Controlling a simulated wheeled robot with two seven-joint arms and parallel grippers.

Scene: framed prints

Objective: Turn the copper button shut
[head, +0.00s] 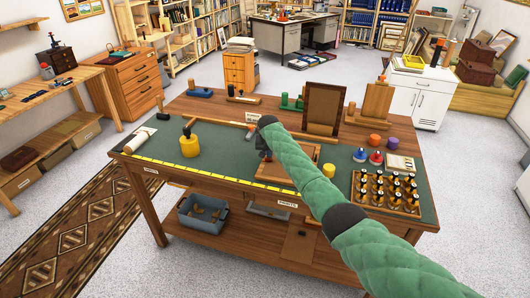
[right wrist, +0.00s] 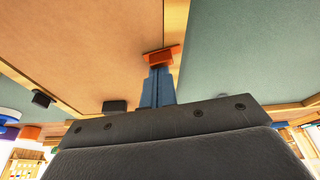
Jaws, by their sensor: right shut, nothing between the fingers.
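The copper button (right wrist: 162,56) is a small orange-red bar in the right wrist view. It appears to lie across the wooden frame edge (right wrist: 176,18), with its left end over the brown backing board (right wrist: 90,45). My right gripper (right wrist: 158,72) is shut, with its blue-grey fingertips right at the button; I cannot tell whether they touch it. Two dark buttons (right wrist: 42,98) (right wrist: 115,106) sit at other places by the board. In the head view the frame (head: 298,158) lies on the table, and my green right arm and gripper (head: 263,152) hide part of it and the copper button.
The table has a green mat (head: 222,158). A yellow bottle (head: 190,143) stands left of the frame. A rack of dark-topped bottles (head: 385,190) stands at the right. An upright brown frame (head: 323,107) stands behind. The mat left of the frame has free room.

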